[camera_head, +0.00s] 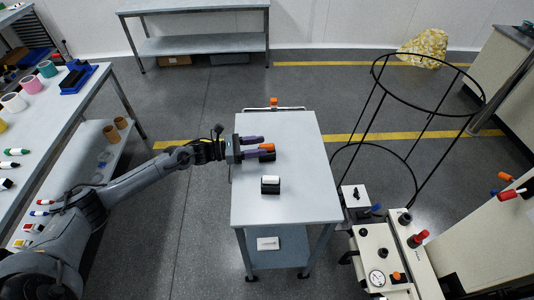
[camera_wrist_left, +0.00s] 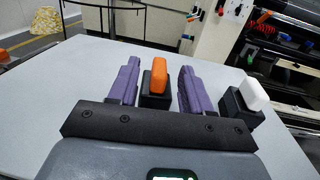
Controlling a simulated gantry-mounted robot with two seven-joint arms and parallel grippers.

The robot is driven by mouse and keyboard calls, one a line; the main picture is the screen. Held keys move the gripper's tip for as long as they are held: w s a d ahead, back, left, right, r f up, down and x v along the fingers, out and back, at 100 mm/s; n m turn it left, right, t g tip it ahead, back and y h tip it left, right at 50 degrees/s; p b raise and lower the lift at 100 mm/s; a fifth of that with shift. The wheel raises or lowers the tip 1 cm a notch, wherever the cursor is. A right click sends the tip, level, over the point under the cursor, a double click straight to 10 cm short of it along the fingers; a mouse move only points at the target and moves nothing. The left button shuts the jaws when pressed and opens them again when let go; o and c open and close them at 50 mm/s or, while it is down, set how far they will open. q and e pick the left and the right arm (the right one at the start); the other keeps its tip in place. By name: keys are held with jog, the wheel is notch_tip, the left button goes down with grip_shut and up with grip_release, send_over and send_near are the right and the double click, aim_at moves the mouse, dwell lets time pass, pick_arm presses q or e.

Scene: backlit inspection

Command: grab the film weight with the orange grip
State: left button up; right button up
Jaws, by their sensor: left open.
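The film weight with the orange grip (camera_wrist_left: 159,77) is a black block with an orange handle on top. It stands on the table between the two purple fingers of my left gripper (camera_wrist_left: 158,85) in the wrist view, apart from both. In the head view its orange grip (camera_head: 267,147) shows at the fingertips of my left gripper (camera_head: 262,147), which is open. A second black weight with a white grip (camera_head: 270,183) stands nearer the table's front; it also shows in the wrist view (camera_wrist_left: 247,98), right of the fingers. My right gripper is out of view.
The light grey table (camera_head: 300,200) is mostly clear around the weights. A small orange thing (camera_head: 274,101) sits at its back edge. A control console (camera_head: 385,260) and a black wire hoop stand (camera_head: 415,180) are to the right; a side bench (camera_head: 50,125) is at left.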

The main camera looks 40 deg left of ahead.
aim_at(272, 144)
pick_arm(q)
jog(key=shift+x, duration=2.6)
grip_shut()
jog(key=shift+r, duration=0.1)
